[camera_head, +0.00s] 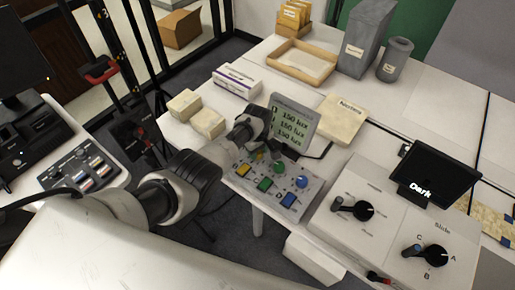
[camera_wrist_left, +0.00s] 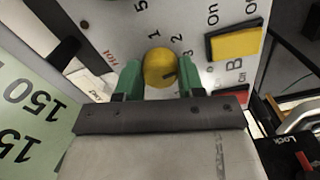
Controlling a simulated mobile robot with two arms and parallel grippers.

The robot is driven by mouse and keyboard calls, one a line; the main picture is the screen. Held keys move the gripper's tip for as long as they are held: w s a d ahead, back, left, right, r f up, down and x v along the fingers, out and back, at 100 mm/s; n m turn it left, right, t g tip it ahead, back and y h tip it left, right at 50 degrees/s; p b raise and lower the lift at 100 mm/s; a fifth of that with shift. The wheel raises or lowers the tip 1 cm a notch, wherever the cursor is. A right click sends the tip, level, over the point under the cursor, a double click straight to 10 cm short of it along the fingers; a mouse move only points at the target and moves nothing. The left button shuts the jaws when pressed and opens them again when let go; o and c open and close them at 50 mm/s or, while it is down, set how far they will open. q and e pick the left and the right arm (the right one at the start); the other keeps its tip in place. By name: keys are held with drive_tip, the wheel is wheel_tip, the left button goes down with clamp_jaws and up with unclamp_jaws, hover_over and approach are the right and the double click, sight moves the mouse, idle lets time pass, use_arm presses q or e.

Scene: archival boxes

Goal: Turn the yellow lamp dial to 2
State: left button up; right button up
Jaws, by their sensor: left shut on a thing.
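The yellow lamp dial (camera_wrist_left: 158,67) sits on the grey control panel (camera_head: 313,190), with printed marks 1, 2, 3 and 5 showing around it in the left wrist view. A dark mark shows on its lower right side; which number it points to is not clear. My left gripper (camera_wrist_left: 158,85) is shut on the yellow dial, one green finger on each side. In the head view my left gripper (camera_head: 259,152) reaches down over the panel and mostly hides the dial. My right gripper is not in view.
A green dial (camera_head: 278,168) and blue dial (camera_head: 302,182) stand beside it, with yellow (camera_head: 243,170), green (camera_head: 265,184) and blue (camera_head: 288,200) switches in front. A display (camera_head: 293,125) behind reads 150 lux on three lines. Small boxes (camera_head: 208,122) lie left of it.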

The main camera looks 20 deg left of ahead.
use_arm(q)
drive_tip(key=n, duration=0.6)
drive_tip(key=shift+w+r+p, duration=0.1)
drive_tip(key=shift+w+p, duration=0.05)
drive_tip(key=shift+p, duration=0.15)
drive_tip(key=shift+n, duration=0.3)
drive_tip(key=o, duration=0.9)
drive_tip(key=shift+r, duration=0.35)
wheel_tip(320, 180, up, 10)
drive_tip(key=p, duration=0.3)
drive_tip(key=shift+a, duration=0.1)
